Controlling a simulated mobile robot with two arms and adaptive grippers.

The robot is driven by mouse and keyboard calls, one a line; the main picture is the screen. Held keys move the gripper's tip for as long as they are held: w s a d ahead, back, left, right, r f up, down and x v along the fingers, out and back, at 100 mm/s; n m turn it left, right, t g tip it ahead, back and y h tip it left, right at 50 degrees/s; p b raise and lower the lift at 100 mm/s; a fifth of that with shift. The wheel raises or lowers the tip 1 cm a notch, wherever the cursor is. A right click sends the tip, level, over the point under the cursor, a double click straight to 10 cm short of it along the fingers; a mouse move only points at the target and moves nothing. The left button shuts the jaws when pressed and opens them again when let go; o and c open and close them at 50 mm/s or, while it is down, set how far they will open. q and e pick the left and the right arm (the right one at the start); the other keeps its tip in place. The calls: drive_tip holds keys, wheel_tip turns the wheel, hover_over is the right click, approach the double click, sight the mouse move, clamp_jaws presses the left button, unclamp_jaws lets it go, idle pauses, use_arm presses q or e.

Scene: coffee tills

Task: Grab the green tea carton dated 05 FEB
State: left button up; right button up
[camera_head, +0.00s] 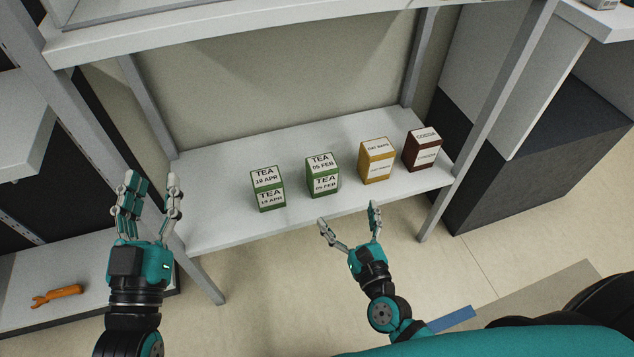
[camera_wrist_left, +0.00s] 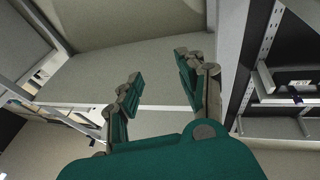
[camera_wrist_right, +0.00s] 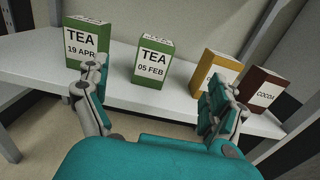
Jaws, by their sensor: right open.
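The green tea carton labelled TEA 05 FEB (camera_head: 323,176) stands upright on the white shelf, second from the left in the row; it also shows in the right wrist view (camera_wrist_right: 152,63), between and beyond the fingers. A like green carton labelled TEA 19 APR (camera_head: 267,189) stands to its left, also in the right wrist view (camera_wrist_right: 84,42). My right gripper (camera_head: 348,220) is open and empty in front of the shelf's front edge, apart from the cartons. My left gripper (camera_head: 148,193) is open and empty at the shelf's left end; the left wrist view (camera_wrist_left: 156,85) shows nothing between its fingers.
A yellow oat bars box (camera_head: 377,162) and a brown cocoa box (camera_head: 422,150) stand right of the tea cartons. Shelf posts (camera_head: 490,100) and an upper shelf (camera_head: 220,25) frame the space. An orange wrench-like tool (camera_head: 57,295) lies on a low surface at left.

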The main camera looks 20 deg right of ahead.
approach(318, 156)
drive_tip(key=shift+w+d+f+b, duration=0.2)
drive_tip(key=shift+w, duration=0.15)
drive_tip(key=shift+w+d+f+b, duration=0.2)
drive_tip(key=shift+w, duration=0.2)
drive_tip(key=w, duration=0.3)
drive_tip(key=w+b, duration=0.1)
drive_tip(key=w, duration=0.1)
drive_tip(key=shift+w+a, duration=0.2)
drive_tip(key=shift+a, duration=0.15)
drive_tip(key=shift+w, duration=0.3)
use_arm(q)
drive_tip(key=s+r+t+h, duration=0.1)
drive_tip(key=s+r+t, duration=0.2)
drive_tip(key=r+t, duration=0.2)
drive_tip(key=shift+s+r+h, duration=0.3)
drive_tip(key=shift+r+h, duration=0.1)
drive_tip(key=shift+r, duration=0.45)
use_arm(e)
drive_tip(key=shift+r, duration=0.1)
drive_tip(key=c, duration=1.2)
drive_tip(key=shift+c, duration=0.2)
